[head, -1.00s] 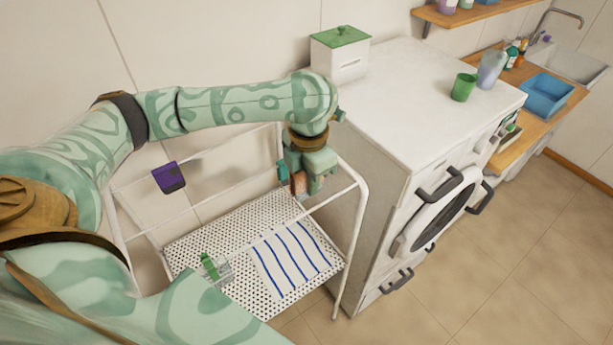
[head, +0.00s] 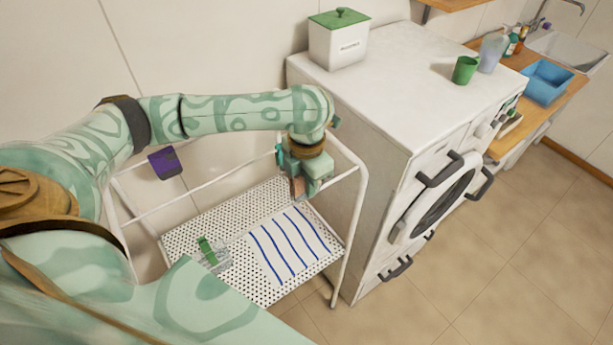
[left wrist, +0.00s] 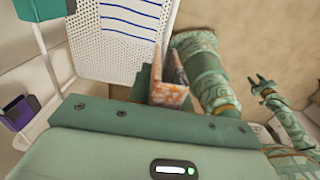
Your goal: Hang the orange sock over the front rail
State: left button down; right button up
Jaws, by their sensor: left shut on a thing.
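The orange sock (left wrist: 172,92) shows as a patterned orange-brown piece in the left wrist view. In the head view only a small brownish part of it (head: 297,187) shows below the fingers. My left gripper (head: 303,178) is shut on it, above the right part of the wire cart (head: 176,239). A white rail (head: 343,176) runs close beside the gripper. I cannot tell whether the sock touches it. My right gripper (left wrist: 263,86) shows small at the right of the left wrist view, its fingers apart and empty.
A blue-striped towel (head: 290,247) and a green-topped clear item (head: 210,253) lie on the perforated shelf. A white washing machine (head: 400,75) stands close on the right, bearing a green-lidded box (head: 338,40) and green cup (head: 465,70).

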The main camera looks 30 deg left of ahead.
pick_arm(q)
jog(key=shift+f, duration=0.75)
notch_tip(320, 180, down, 7)
jog(key=b, duration=0.3)
jog(key=c, duration=1.2)
grip_release()
notch_tip(320, 180, up, 16)
jog(key=shift+r+p, duration=0.1)
jog(key=shift+p, duration=1.15)
